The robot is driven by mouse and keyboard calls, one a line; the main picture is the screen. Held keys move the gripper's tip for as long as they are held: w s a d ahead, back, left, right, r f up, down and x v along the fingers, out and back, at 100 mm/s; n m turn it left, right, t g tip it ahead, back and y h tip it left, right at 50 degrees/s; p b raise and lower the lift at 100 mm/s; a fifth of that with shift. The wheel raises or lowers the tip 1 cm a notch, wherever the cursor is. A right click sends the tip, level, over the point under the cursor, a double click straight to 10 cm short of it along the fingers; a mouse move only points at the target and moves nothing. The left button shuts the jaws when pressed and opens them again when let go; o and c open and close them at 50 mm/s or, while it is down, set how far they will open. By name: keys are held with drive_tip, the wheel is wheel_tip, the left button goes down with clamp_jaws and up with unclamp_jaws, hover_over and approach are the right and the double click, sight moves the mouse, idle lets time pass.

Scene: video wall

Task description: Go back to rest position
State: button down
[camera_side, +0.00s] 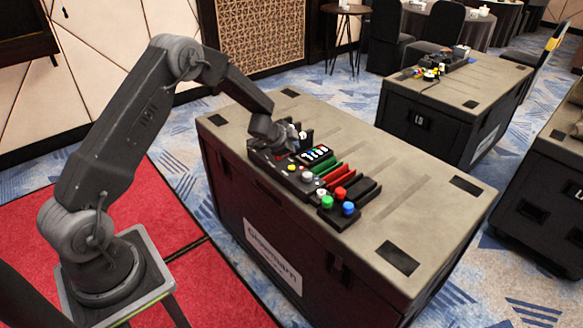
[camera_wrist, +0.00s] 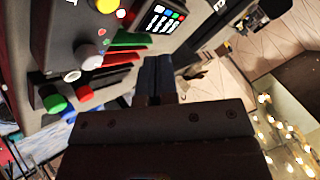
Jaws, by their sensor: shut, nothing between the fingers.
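My gripper (camera_side: 294,134) is low at the far left end of a black control panel (camera_side: 281,175) on a case top. Its fingers are small and partly hidden in the side view. In the wrist view my gripper (camera_wrist: 160,78) shows its dark fingers together in the middle, with nothing between them. The panel carries a button pad (camera_side: 316,154), green and red bars, and coloured knobs. The green knob (camera_wrist: 55,103) and red knob (camera_wrist: 84,93) show at left in the wrist view. I cannot tell whether the fingers touch the panel.
The panel stands on a large black case with a tan top (camera_side: 408,218); the top's right part is clear. A second case (camera_side: 477,82) with small gear stands behind, and another at the right edge. Red carpet (camera_side: 215,285) lies in front.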

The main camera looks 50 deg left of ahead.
drive_tip(key=s+d+r+n+y, duration=0.1)
drive_tip(key=s+d+r+n, duration=0.1)
drive_tip(key=s+r, duration=0.35)
drive_tip(key=s+d+r+n+y, duration=0.1)
drive_tip(key=s+d+r+n, duration=0.15)
drive_tip(key=r, duration=0.65)
drive_tip(key=s+d+r+n+y, duration=0.15)
drive_tip(key=s+r, duration=0.25)
drive_tip(key=r, duration=0.4)
drive_tip(key=s+d+r+n+g+h, duration=0.1)
drive_tip(key=s+d, duration=0.5)
drive_tip(key=s, duration=0.6)
drive_tip(key=s+d+r+g+h, duration=0.2)
drive_tip(key=s+d, duration=0.5)
drive_tip(key=s, duration=0.6)
drive_tip(key=shift+d+n+g+h, duration=0.15)
drive_tip(key=shift+n+g+h, duration=0.2)
drive_tip(key=shift+h, duration=0.4)
